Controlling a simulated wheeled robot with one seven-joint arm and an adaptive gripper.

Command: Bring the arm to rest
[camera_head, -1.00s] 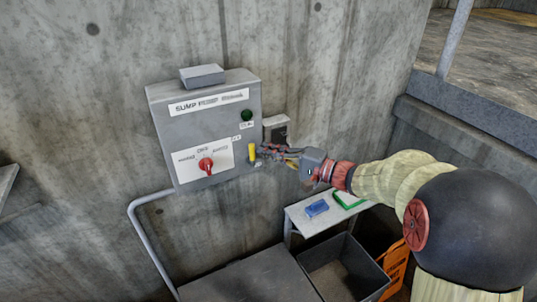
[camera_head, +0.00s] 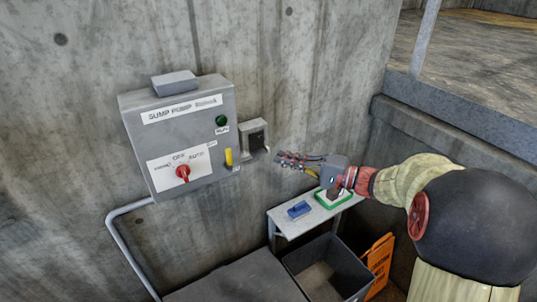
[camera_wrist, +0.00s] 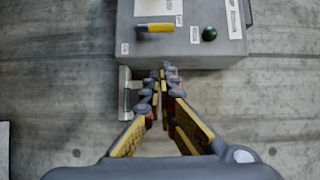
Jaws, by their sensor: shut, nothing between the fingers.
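My gripper (camera_head: 280,158) is at the end of my arm, to the right of the grey sump pump control box (camera_head: 160,143) and apart from it. Its fingers are shut with nothing between them; in the wrist view the fingertips (camera_wrist: 165,68) meet just below the box's edge. The box carries a red rotary switch (camera_head: 182,173), a green run light (camera_head: 221,120) and a yellow handle (camera_head: 228,157). The yellow handle also shows in the wrist view (camera_wrist: 155,28). My arm reaches in from the right.
A small grey box (camera_head: 257,140) is on the wall beside the panel. Below my gripper a shelf (camera_head: 285,221) holds a blue object (camera_head: 299,209) and a green-edged item (camera_head: 336,205). An open dark bin (camera_head: 312,283) and an orange sign (camera_head: 379,258) stand lower. A conduit (camera_head: 122,240) runs down at left.

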